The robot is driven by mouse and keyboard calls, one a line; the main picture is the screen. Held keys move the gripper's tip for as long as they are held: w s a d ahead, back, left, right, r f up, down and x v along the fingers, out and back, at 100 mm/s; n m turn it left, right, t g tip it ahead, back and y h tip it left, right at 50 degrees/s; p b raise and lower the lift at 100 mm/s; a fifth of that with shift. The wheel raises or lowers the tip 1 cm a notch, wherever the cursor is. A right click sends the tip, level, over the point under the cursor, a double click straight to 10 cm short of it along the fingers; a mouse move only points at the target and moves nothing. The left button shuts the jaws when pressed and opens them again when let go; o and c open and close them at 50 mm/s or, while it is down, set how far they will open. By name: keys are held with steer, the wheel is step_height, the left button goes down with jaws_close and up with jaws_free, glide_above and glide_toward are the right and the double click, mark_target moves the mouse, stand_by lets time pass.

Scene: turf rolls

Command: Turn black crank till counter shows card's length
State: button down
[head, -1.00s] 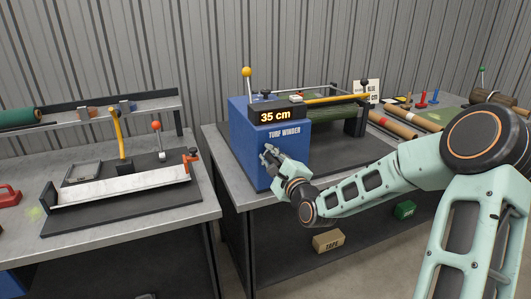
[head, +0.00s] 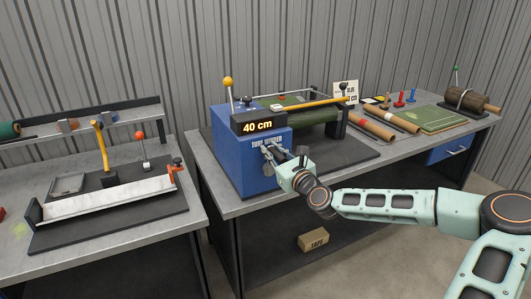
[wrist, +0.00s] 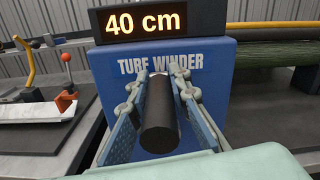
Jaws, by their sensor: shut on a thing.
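The blue turf winder (head: 238,165) stands on the right bench. Its counter (head: 258,126) reads 40 cm, and the same reading shows large in the wrist view (wrist: 145,22). My gripper (head: 273,158) is at the winder's front face. In the wrist view its two blue fingers lie on either side of the black crank's handle (wrist: 159,115) and are shut on it. The rest of the crank is hidden behind the handle and fingers.
Rolls (head: 372,127), small coloured pegs (head: 399,98) and a green turf sheet (head: 440,118) lie along the right bench. A left bench holds a white trough (head: 105,195) and levers. A TAPE box (head: 313,240) sits below. A gap separates the benches.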

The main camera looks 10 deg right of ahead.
steer(key=shift+w+d+m, duration=0.15)
steer(key=shift+d+m, duration=0.35)
steer(key=shift+d, duration=0.05)
steer(key=shift+w+d+m, duration=0.15)
steer(key=shift+d+m, duration=0.35)
steer(key=shift+d, duration=0.1)
steer(key=c, duration=1.8)
jaws_free()
steer(key=shift+f, duration=0.15)
steer(key=shift+o, duration=0.2)
steer(key=shift+a, duration=0.2)
steer(key=v, duration=1.2)
